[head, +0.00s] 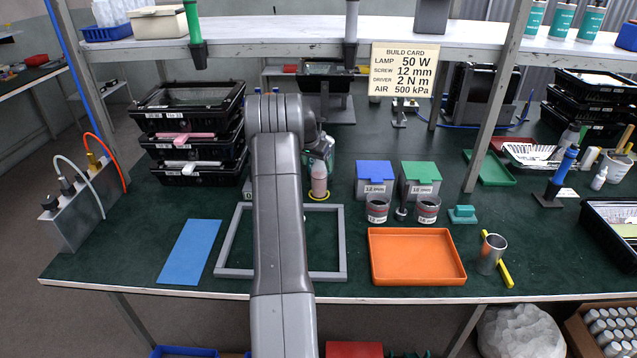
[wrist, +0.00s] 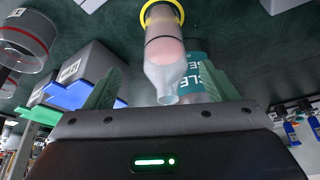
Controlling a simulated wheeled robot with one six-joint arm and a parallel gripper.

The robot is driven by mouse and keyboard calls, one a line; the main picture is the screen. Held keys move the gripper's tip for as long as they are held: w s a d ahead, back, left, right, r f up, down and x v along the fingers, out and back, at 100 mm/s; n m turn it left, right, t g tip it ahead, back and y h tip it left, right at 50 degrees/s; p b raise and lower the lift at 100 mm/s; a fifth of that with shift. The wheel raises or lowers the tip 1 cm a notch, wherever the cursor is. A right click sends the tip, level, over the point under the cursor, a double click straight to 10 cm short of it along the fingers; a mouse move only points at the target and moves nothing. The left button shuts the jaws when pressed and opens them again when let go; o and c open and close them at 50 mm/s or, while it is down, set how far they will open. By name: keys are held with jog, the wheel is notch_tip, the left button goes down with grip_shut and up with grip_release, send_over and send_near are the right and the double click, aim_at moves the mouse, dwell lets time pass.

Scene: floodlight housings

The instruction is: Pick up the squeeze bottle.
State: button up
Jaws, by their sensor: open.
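The squeeze bottle (head: 319,180) is clear with pink contents and stands upright on a yellow ring (head: 319,196) behind the grey frame. In the wrist view the bottle (wrist: 165,62) shows with its narrow clear tip toward my gripper, and the yellow ring (wrist: 161,5) is around its base. My gripper (wrist: 162,72) is open, with one green finger on each side of the bottle and visible gaps between. In the head view my arm hides most of the gripper.
A teal-labelled bottle (wrist: 194,70) shows close behind the squeeze bottle. Blue-lidded (head: 375,178) and green-lidded (head: 421,178) bins and two dark-filled cups stand to the right. Stacked black trays (head: 190,130) stand left. An orange tray (head: 417,278) and a blue mat (head: 190,252) lie in front.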

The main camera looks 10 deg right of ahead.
aim_at(316, 167)
jog(key=shift+w+p+x, duration=0.2)
jog(key=shift+p+x, duration=0.25)
jog(key=shift+x, duration=0.85)
jog(key=shift+w+p+x, duration=0.2)
jog(key=shift+p+x, duration=0.25)
jog(key=shift+x, duration=0.85)
jog(key=shift+a+r, duration=0.1)
jog(key=shift+a, duration=0.05)
grip_shut()
jog(key=shift+s+r, duration=0.1)
